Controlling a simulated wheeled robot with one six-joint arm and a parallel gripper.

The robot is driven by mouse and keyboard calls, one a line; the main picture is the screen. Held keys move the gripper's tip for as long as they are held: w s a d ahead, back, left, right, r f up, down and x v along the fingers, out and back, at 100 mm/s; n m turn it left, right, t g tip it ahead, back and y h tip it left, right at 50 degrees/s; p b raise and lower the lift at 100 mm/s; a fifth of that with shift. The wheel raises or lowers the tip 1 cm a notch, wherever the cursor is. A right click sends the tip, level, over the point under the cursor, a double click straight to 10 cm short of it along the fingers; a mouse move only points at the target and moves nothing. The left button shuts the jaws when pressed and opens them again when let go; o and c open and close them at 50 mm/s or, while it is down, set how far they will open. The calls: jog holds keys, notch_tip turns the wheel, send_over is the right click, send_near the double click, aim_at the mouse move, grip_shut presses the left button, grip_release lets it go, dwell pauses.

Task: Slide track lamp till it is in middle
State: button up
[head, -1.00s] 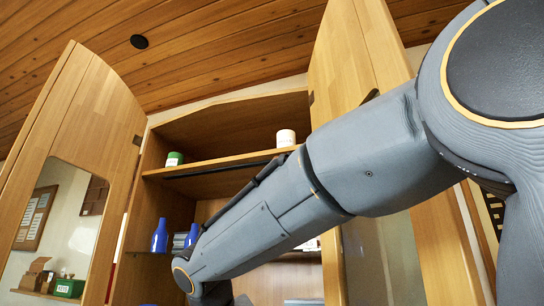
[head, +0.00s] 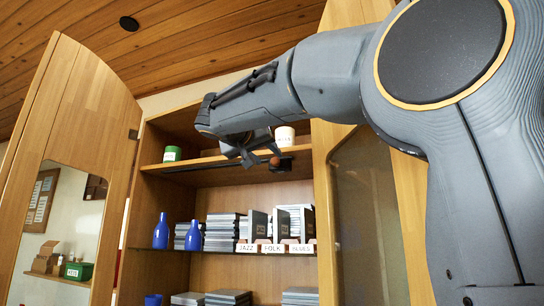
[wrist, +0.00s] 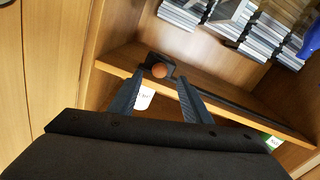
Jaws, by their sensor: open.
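The track lamp is a small black block with an orange-brown round face (head: 279,163). It sits near the right end of a dark track (head: 208,165) under the cabinet's upper shelf. My gripper (head: 256,157) is just left of the lamp in the head view, open and empty. In the wrist view, the lamp (wrist: 158,70) shows between the tips of my two spread fingers (wrist: 162,80). I cannot tell whether the fingertips reach around it. The track (wrist: 240,106) runs off to the right there, which is the cabinet's left in the head view.
A white cup (head: 285,136) and a green-labelled can (head: 172,154) stand on the upper shelf (head: 205,160). Blue bottles (head: 161,232) and stacked cases (head: 222,231) stand below. Open doors (head: 75,120) flank the cabinet. The track left of the lamp looks clear.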

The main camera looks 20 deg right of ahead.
aim_at(274, 162)
jog(key=shift+p+x, duration=1.05)
jog(key=shift+x, duration=1.6)
grip_shut()
